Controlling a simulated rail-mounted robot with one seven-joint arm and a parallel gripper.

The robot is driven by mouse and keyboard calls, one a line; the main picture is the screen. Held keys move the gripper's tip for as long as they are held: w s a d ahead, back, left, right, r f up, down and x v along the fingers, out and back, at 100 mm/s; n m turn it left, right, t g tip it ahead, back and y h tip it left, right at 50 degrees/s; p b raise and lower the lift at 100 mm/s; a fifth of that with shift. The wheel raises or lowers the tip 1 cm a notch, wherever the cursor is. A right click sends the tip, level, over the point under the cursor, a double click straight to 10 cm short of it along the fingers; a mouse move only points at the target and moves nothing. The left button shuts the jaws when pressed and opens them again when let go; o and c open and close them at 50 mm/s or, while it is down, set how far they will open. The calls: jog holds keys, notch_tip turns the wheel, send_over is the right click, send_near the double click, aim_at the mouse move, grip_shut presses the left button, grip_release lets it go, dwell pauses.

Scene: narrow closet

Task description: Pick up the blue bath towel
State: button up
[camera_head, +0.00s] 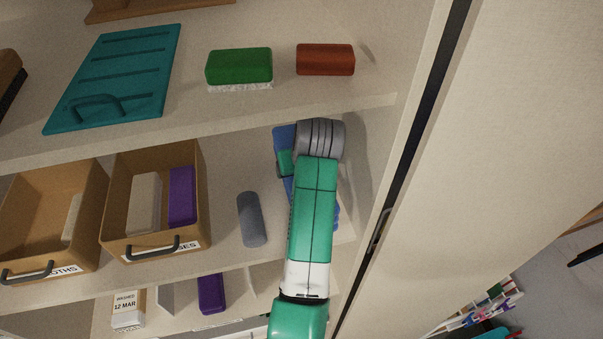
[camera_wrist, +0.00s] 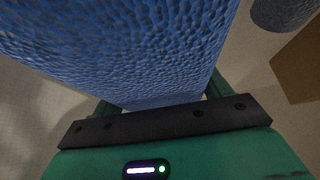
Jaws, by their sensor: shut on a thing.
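The blue bath towel (camera_wrist: 130,45) has a bumpy weave and fills the upper left and middle of the wrist view. In the head view only parts of the towel (camera_head: 283,136) show on the middle shelf, behind my arm, at the right end. My gripper (camera_wrist: 160,98) is shut on the towel, with its green fingers at either side of the towel's near end. In the head view my arm hides most of the gripper and of the towel. I cannot tell whether the towel touches the shelf.
The shelf above holds a green brush (camera_head: 239,66), a red-brown block (camera_head: 325,59) and a teal board (camera_head: 120,75). A door edge (camera_head: 420,130) is close on the right.

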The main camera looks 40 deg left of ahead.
jog(key=shift+r, duration=0.65)
jog(key=shift+d+r+b, duration=0.15)
jog(key=shift+r+b, duration=0.15)
jog(key=s+d, duration=0.4)
jog(key=d, duration=0.3)
jog(key=s+d+b, duration=0.1)
jog(key=s+d, duration=0.4)
jog(key=d, duration=0.3)
jog(key=shift+s, duration=0.25)
